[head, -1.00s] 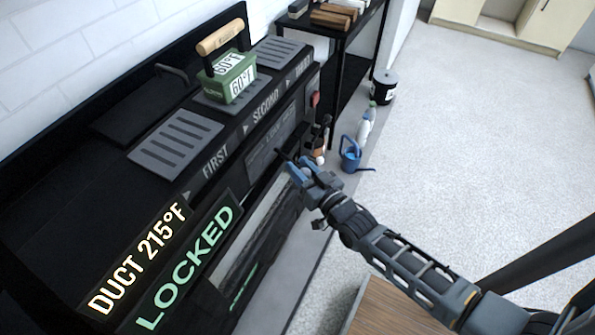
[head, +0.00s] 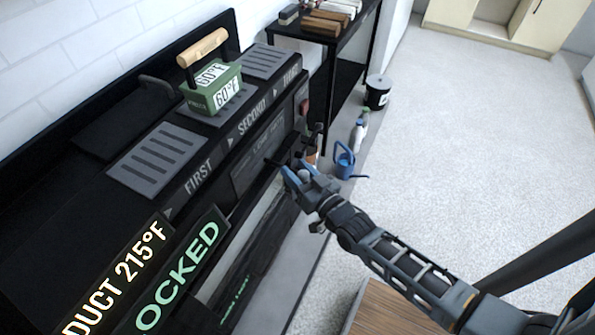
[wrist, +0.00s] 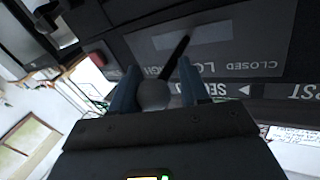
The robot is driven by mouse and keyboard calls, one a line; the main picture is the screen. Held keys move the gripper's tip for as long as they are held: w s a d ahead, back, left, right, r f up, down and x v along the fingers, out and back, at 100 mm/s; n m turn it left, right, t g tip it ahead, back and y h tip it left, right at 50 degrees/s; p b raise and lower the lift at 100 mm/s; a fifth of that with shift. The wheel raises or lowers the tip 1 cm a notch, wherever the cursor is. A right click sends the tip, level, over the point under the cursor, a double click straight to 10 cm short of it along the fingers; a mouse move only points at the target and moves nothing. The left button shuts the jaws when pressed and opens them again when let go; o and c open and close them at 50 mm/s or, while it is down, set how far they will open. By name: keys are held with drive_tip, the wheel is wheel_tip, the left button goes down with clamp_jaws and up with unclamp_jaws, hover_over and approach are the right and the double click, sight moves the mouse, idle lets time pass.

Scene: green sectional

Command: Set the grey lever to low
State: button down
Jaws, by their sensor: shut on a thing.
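The grey lever has a round grey knob (wrist: 153,95) and a dark thin stem in the wrist view. My gripper (wrist: 155,88) is shut on this knob, with one blue finger on each side. The stem slants up to the right and crosses a plate lettered CLOSED, LOW and HIGH (wrist: 228,68), between LOW and HIGH in the picture. The lettering is upside down and partly covered. In the head view my gripper (head: 296,172) is at the black machine's front (head: 240,215), and its fingers mostly hide the lever.
A green block with a wooden handle (head: 213,88) stands on the machine's SECOND plate. Signs read DUCT 215°F (head: 118,278) and LOCKED, its L cut off (head: 180,275). A red knob (head: 304,107), a blue watering can (head: 344,160) and bottles are beyond. Open floor lies right.

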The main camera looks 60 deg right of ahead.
drive_tip(key=shift+w+d+r, duration=0.1)
drive_tip(key=shift+d+r, duration=0.15)
drive_tip(key=shift+d, duration=0.05)
drive_tip(key=c, duration=0.8)
unclamp_jaws()
drive_tip(key=shift+s+a+f, duration=0.2)
drive_tip(key=shift+s+a, duration=0.1)
drive_tip(key=shift+s, duration=0.2)
drive_tip(key=v, duration=0.6)
drive_tip(key=shift+s+a+r, duration=0.1)
drive_tip(key=shift+s+a, duration=0.1)
drive_tip(key=shift+s, duration=0.15)
drive_tip(key=s+a+r+n+y, duration=0.2)
drive_tip(key=s+a+r, duration=0.3)
drive_tip(key=a+r, duration=0.1)
drive_tip(key=s+a+r+n+g+y+p, duration=0.1)
drive_tip(key=s+a+r+n+y, duration=0.1)
drive_tip(key=s+a+r, duration=0.3)
drive_tip(key=s+a+r+n+y+p, duration=0.1)
drive_tip(key=s+a+r+n+y, duration=0.2)
drive_tip(key=s+a+r, duration=0.3)
drive_tip(key=shift+a+r+g+y, duration=0.1)
drive_tip(key=shift+a+r, duration=0.15)
drive_tip(key=shift+r, duration=0.4)
drive_tip(key=shift+a+r+g+y, duration=0.1)
drive_tip(key=shift+a+r, duration=0.2)
drive_tip(key=shift+r, duration=0.35)
drive_tip(key=shift+a+r+g+y, duration=0.1)
drive_tip(key=shift+a+r, duration=0.15)
drive_tip(key=shift+r, duration=0.35)
